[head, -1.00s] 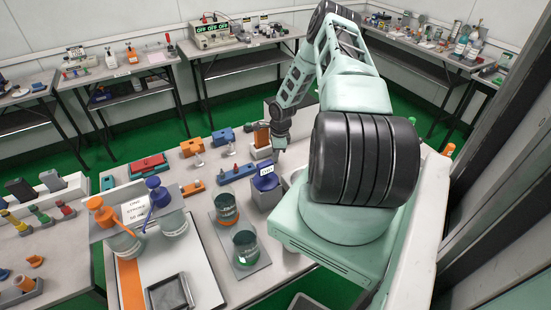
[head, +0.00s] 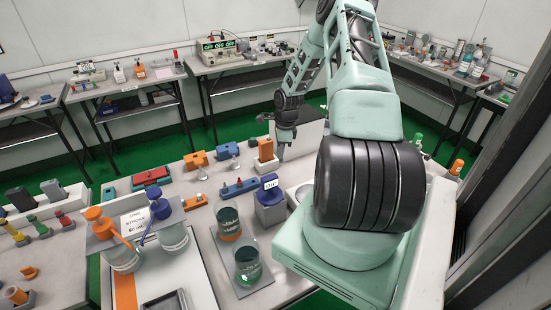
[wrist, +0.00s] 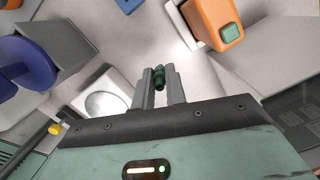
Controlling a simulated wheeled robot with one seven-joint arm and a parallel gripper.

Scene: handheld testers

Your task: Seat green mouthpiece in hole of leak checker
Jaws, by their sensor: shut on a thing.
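My gripper (wrist: 159,88) is shut on the green mouthpiece (wrist: 159,76), a small ribbed piece standing out between the fingertips in the wrist view. In the head view my gripper (head: 281,156) hangs over the bench, just right of an upright orange device; the mouthpiece is too small to make out there. That orange device (head: 265,150) stands on a light base, and in the wrist view the orange device (wrist: 212,20) shows a green square, ahead and right of the fingertips and apart from them. No hole shows clearly, and I cannot tell which device is the leak checker.
A blue-topped grey block with a label (head: 270,193) stands near my gripper; Two glass beakers (head: 248,265) stand on a grey plate. Blue and orange devices (head: 227,151) lie further left. A pale round dish (wrist: 106,104) is left of the fingers. Some bench surface below them is bare.

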